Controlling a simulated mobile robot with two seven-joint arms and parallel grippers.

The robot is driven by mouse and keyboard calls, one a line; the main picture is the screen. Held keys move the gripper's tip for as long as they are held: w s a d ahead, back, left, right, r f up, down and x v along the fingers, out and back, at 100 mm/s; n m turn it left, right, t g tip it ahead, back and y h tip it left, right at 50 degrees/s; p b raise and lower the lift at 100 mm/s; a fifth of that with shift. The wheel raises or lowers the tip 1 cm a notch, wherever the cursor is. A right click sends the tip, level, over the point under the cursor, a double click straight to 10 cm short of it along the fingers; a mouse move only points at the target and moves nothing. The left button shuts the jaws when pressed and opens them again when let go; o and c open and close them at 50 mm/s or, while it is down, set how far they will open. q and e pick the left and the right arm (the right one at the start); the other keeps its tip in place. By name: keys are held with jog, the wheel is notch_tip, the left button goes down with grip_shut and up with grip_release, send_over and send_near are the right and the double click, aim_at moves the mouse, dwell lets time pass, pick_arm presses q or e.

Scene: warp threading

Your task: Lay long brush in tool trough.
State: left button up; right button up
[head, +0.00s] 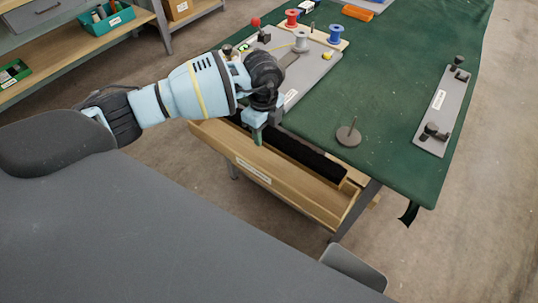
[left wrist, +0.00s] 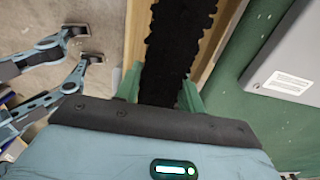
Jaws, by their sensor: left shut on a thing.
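The long brush (head: 305,156) is a dark, bristly black bar. It lies lengthwise within the outline of the wooden tool trough (head: 290,187), which hangs along the near edge of the green table. My left gripper (head: 257,137) is over the trough, shut on the brush near its left part. In the left wrist view the brush (left wrist: 178,45) runs between the green fingers (left wrist: 160,90), with the trough's wooden walls (left wrist: 228,20) on both sides. Whether the brush touches the trough floor cannot be told. My right gripper is not in view.
The green table (head: 375,100) holds a grey plate with black knobs (head: 441,110), a small disc with a peg (head: 348,135), and spools (head: 292,18) at the back. A wooden shelf bench (head: 90,50) stands at the far left. The table's middle is clear.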

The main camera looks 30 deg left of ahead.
pick_arm(q)
jog(key=shift+f, duration=0.2)
send_over(264, 161)
notch_tip(264, 161, down, 5)
jog(key=shift+w+f+b, duration=0.1)
jog(key=shift+b, duration=0.2)
jog(key=shift+f, duration=0.25)
notch_tip(264, 161, down, 4)
jog(key=shift+r, duration=0.15)
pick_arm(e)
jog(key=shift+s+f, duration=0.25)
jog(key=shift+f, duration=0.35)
pick_arm(q)
jog(key=shift+f+b, duration=0.2)
jog(key=shift+b, duration=0.1)
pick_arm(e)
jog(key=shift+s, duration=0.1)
pick_arm(q)
jog(key=o, duration=0.9)
jog(key=shift+o, duration=0.2)
